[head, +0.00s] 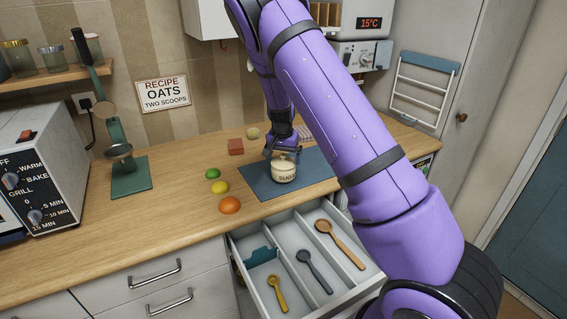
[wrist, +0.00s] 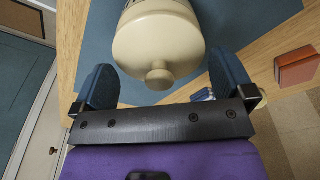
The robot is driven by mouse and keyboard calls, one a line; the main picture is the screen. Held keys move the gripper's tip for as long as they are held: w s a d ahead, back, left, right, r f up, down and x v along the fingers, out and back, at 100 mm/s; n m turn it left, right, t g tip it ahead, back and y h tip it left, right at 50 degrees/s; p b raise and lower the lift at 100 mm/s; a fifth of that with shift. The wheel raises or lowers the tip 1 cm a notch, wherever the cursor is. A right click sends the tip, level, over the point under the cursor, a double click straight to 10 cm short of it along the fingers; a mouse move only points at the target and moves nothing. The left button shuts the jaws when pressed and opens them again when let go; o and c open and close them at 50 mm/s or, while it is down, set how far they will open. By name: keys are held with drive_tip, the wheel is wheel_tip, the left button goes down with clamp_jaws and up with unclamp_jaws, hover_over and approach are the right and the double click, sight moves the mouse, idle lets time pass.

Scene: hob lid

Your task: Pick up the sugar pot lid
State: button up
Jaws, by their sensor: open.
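The sugar pot (head: 284,172) is cream with the word SUGAR on its front. It stands upright on a dark blue mat (head: 262,187) on the wooden counter. Its cream lid (wrist: 158,45) is on the pot, with a round knob (wrist: 159,76) on top. My gripper (head: 281,153) is right above the pot in the head view and partly covers the lid. In the wrist view my gripper (wrist: 168,85) is open, with one blue-padded finger on each side of the knob. Neither finger visibly touches the lid or knob.
A lime (head: 212,173), a lemon (head: 220,187) and an orange (head: 229,205) lie left of the mat. A reddish block (head: 236,146) sits behind them. An open drawer (head: 291,251) with wooden, grey and yellow spoons juts out below the counter.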

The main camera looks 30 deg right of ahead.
drive_tip(key=shift+f, duration=0.25)
drive_tip(key=c, duration=1)
drive_tip(key=shift+s, duration=0.1)
drive_tip(key=shift+c, duration=0.4)
drive_tip(key=shift+s, duration=0.1)
